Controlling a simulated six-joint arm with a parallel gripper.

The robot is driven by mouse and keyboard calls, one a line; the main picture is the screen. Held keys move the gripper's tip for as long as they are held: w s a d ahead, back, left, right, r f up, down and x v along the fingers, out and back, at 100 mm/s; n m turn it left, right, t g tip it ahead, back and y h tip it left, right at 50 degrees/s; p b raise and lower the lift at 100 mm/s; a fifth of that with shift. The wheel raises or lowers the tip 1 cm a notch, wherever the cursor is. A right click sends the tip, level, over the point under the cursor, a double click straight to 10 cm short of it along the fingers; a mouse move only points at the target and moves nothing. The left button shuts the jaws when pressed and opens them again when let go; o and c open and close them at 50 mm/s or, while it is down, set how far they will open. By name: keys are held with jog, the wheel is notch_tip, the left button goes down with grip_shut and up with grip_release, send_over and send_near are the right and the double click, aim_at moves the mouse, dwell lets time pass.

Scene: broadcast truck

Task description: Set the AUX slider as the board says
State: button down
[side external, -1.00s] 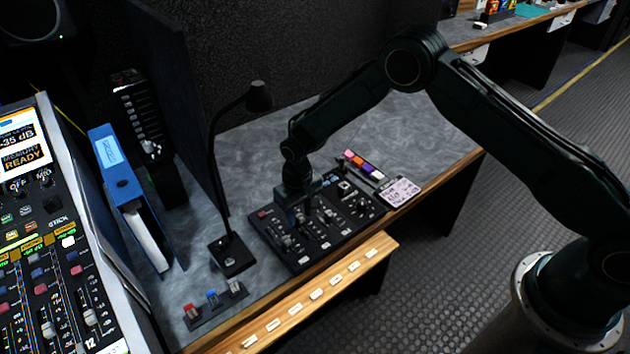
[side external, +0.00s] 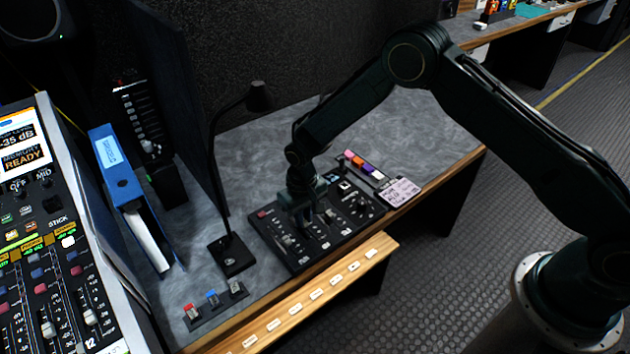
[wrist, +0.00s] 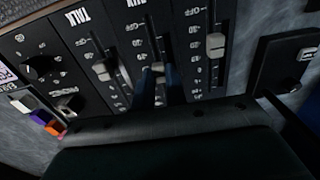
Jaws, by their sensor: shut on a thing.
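The control panel (side external: 340,232) lies on the grey desk with several sliders. My gripper (side external: 306,214) is down over its middle; in the wrist view its dark fingers (wrist: 159,88) are shut on the pale knob of the middle slider, the AUX slider (wrist: 157,70). The upside-down AUX label is cut by the top edge. The TALK slider (wrist: 104,72) is to its left and another slider (wrist: 215,45) to its right.
Colored blocks (side external: 363,164) sit behind the panel. A black lamp (side external: 233,254) stands left of it, close to the panel. Red, blue and grey switches (side external: 212,299) are at the front left. A wooden ledge with pale tags (side external: 316,295) runs along the front.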

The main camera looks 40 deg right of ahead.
jog(key=c, duration=1.4)
grip_release()
jog(key=shift+r, duration=0.15)
notch_tip(320, 180, up, 14)
jog(key=shift+f, duration=0.2)
